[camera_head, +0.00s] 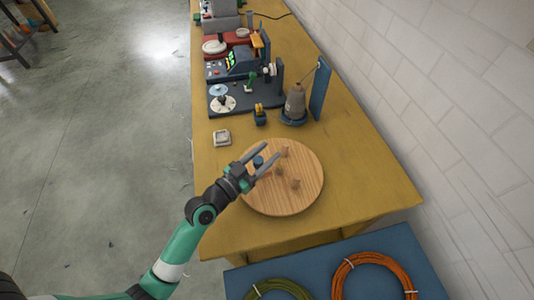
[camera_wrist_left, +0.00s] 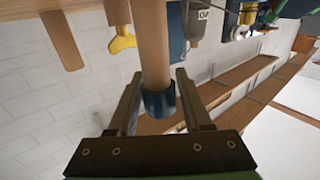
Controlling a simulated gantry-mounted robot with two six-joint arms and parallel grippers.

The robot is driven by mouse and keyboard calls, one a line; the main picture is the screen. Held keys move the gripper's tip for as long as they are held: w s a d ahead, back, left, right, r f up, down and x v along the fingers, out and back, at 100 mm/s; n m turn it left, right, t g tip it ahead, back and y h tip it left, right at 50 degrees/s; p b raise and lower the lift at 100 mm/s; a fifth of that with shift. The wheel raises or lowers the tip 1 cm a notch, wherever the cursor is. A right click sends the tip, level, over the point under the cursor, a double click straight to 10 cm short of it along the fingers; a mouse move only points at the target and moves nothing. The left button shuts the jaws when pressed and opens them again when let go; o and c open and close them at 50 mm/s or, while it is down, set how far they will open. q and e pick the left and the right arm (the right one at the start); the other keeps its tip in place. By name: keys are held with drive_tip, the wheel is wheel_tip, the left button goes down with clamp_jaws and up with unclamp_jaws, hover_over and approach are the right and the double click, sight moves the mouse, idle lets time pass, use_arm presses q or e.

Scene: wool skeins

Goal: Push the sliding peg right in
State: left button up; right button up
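A round wooden board (camera_head: 302,203) lies on the yellow table, with several short wooden pegs on it, one at its right (camera_head: 295,183) and one near its back (camera_head: 284,152). A peg with a blue end cap (camera_head: 258,160) stands between the fingers of my left gripper (camera_head: 271,151). In the left wrist view, this wooden peg (camera_wrist_left: 152,45) passes between the open fingers (camera_wrist_left: 158,80), its blue cap (camera_wrist_left: 160,103) nearest the palm. Gaps show on both sides, so the fingers look clear of it. I cannot tell which peg slides. My right gripper is out of view.
A grey cone on a blue stand (camera_head: 294,105) and winding machines (camera_head: 240,95) occupy the table's back. Green and orange coils (camera_head: 375,262) lie on a blue surface in front. A white brick wall (camera_head: 420,90) borders the right.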

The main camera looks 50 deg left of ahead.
use_arm(q)
drive_tip(key=shift+o, duration=1)
drive_tip(key=s+d+b, duration=0.1)
drive_tip(key=s, duration=1)
drive_tip(key=shift+s, duration=0.3)
